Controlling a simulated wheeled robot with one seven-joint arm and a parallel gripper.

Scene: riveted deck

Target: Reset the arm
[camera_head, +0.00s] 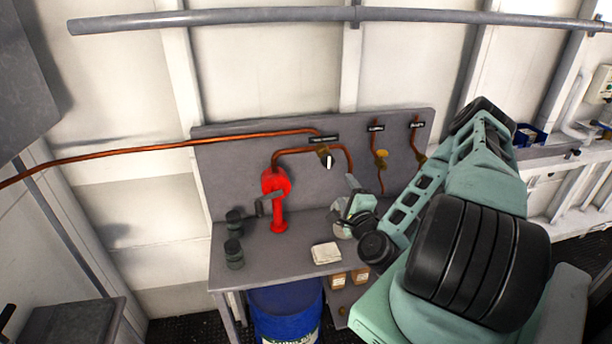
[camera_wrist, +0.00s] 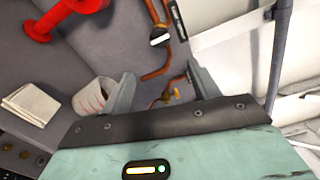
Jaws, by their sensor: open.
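My arm reaches in from the right of the head view, over the grey workbench (camera_head: 285,245). My gripper (camera_head: 352,190) is above the right part of the bench, partly hidden by my own wrist. In the wrist view the two fingers of my gripper (camera_wrist: 163,85) stand wide apart with nothing between them. A whitish round container (camera_wrist: 91,97) shows just left of the left finger, partly hidden by it; I cannot tell whether they touch.
A red hand pump (camera_head: 278,205), dark canisters (camera_head: 234,253) and a folded white cloth (camera_head: 326,253) are on the bench. Copper pipes (camera_head: 290,158) with valves run along the back panel. A blue drum (camera_head: 287,312) stands underneath. A grey pipe (camera_head: 250,17) crosses the wall above.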

